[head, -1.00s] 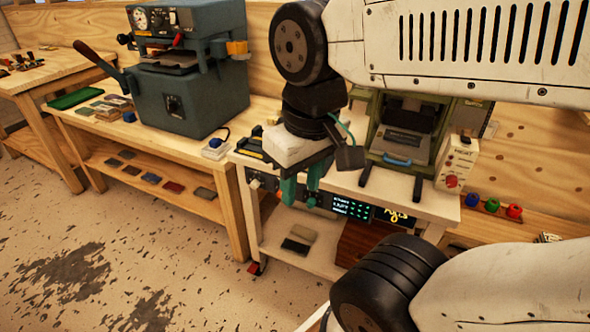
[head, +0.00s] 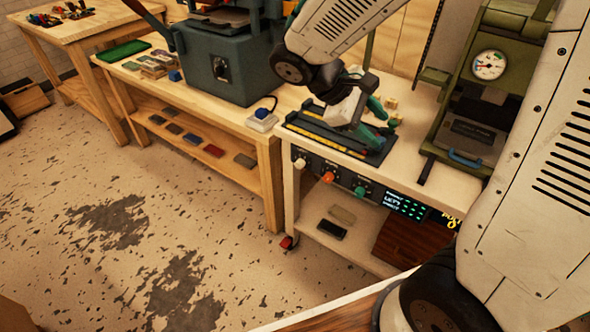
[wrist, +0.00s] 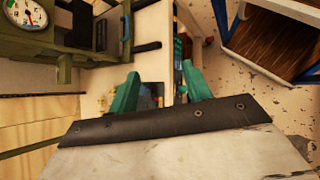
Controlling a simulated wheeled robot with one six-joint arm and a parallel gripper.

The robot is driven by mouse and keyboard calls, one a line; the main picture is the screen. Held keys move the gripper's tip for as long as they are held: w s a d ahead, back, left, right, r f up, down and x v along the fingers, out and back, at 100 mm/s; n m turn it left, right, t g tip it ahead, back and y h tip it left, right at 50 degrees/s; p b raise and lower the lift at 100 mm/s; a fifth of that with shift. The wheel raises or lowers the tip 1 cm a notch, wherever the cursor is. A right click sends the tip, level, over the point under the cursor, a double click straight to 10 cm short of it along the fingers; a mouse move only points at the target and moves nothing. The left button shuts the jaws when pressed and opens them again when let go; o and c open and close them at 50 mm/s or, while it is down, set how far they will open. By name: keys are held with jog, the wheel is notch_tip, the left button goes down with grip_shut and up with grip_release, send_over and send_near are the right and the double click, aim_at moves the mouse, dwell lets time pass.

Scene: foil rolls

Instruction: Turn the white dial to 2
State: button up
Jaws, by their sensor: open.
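The white dial (head: 300,163) is the leftmost knob on the dark front panel (head: 345,188) of the white-topped cart. An orange dial (head: 328,177) and a green dial (head: 360,192) sit to its right. The white dial's numbers and pointer are too small to read. My gripper (head: 384,127) is open and empty, with its green fingers above the cart top, to the right of the white dial and apart from it. In the wrist view both fingers (wrist: 160,82) stand apart near the cart edge, and I cannot make out the white dial there.
A lit display (head: 407,207) is right of the dials. A dark tray (head: 335,140) lies on the cart top under my arm. A green press with a gauge (head: 489,65) stands at the right. A wooden bench (head: 190,120) adjoins on the left. The floor in front is clear.

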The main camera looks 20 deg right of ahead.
jog(key=w+a+f+n+t+h, duration=0.2)
jog(key=w+f+n+h, duration=0.25)
jog(key=w+f, duration=0.35)
jog(key=n+t, duration=1.3)
jog(key=n, duration=0.3)
send_near(298, 166)
jog(key=x, duration=0.8)
jog(key=c, duration=1)
